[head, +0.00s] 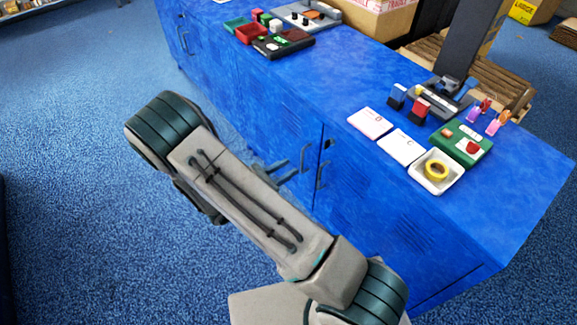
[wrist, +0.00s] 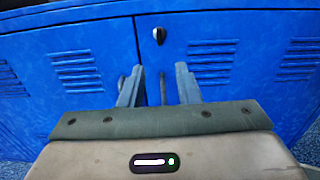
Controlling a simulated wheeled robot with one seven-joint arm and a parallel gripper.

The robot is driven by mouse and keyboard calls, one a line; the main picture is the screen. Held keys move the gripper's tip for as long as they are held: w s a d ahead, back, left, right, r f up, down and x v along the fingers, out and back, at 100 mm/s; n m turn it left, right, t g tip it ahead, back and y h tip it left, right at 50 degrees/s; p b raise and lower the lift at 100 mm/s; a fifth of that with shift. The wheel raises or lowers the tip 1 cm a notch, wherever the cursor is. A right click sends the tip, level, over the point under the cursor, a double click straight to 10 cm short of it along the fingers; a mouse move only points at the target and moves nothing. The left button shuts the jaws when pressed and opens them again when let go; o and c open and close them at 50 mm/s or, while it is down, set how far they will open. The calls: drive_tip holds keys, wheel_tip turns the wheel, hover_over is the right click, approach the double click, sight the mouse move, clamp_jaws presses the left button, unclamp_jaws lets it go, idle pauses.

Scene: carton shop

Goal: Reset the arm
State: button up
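My arm reaches out low over the blue carpet, in front of the blue cabinet (head: 300,105). In the head view my gripper (head: 277,172) shows only in part behind the forearm, near the cabinet's door handles and below its top. In the wrist view my gripper (wrist: 158,80) has its two fingers apart with nothing between them. The fingers point at the cabinet doors (wrist: 235,50), where a dark lock shows above and between them. I cannot tell the exact gap between fingertips and doors.
A carton (head: 375,18) stands behind. Carpet at left is clear.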

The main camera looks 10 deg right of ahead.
idle(0.3)
drive_tip(key=s+r+m+g+y+p, duration=0.1)
drive_tip(key=s+r+m+y+p, duration=0.4)
drive_tip(key=r, duration=0.7)
drive_tip(key=s+d+r+m+g+y+p, duration=0.1)
drive_tip(key=s+r+m+y+p, duration=0.5)
drive_tip(key=r+m, duration=0.4)
drive_tip(key=s+d+r+m+g+y+p, duration=0.1)
drive_tip(key=s+r+m+y+p, duration=0.4)
drive_tip(key=r, duration=1.1)
drive_tip(key=shift+s+m+g+y, duration=0.3)
drive_tip(key=shift+s+m+g, duration=0.2)
drive_tip(key=shift+m, duration=0.9)
drive_tip(key=shift+d, duration=0.1)
